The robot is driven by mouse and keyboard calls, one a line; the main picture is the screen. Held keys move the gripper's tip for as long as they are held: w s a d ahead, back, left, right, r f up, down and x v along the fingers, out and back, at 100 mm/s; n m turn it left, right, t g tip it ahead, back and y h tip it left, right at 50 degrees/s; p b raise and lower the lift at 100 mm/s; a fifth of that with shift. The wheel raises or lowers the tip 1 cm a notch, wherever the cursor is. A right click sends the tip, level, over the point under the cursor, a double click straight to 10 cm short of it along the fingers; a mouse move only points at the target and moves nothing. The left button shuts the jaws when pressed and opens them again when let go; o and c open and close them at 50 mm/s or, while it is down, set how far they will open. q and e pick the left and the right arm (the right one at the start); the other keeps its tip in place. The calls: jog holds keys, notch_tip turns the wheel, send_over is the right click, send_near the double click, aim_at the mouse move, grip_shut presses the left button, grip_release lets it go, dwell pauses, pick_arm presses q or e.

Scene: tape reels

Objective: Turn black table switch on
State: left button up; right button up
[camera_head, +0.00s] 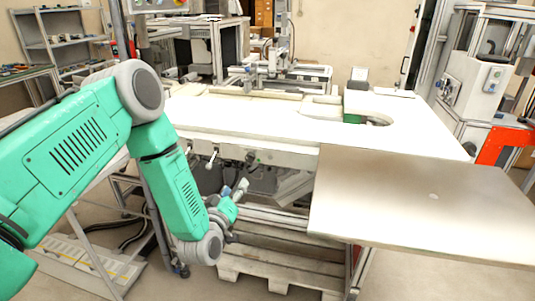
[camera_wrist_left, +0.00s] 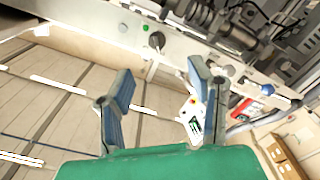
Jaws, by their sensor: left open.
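The white table (camera_head: 240,115) has a narrow front panel below its top edge. A small dark switch (camera_head: 250,157) sits on this panel, to the right of two light levers. In the left wrist view a dark round knob (camera_wrist_left: 157,41) on the pale panel looks like this switch; its setting cannot be told. My left gripper (camera_head: 240,188) is below the panel, apart from the switch. In the left wrist view its two fingers (camera_wrist_left: 160,82) are spread with nothing between them, and the knob appears beyond them. My right gripper is not in view.
A flat metal plate (camera_head: 425,200) juts out at the table's front right. A wooden pallet (camera_head: 265,268) lies under the table. A wheeled metal frame (camera_head: 150,215) stands behind my left arm. The left wrist view also shows a red part (camera_wrist_left: 267,89) at right.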

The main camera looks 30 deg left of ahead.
aim_at(249, 162)
pick_arm(q)
jog(key=x, duration=0.4)
jog(key=d+x, duration=0.1)
jog(key=x, duration=0.8)
jog(key=shift+w+d+r+b, duration=0.2)
jog(key=shift+w+r+b, duration=0.05)
jog(key=shift+w+b, duration=0.1)
jog(key=c, duration=0.7)
jog(key=shift+s+a, duration=0.1)
jog(key=shift+a, duration=0.2)
grip_shut()
jog(key=shift+a, duration=0.35)
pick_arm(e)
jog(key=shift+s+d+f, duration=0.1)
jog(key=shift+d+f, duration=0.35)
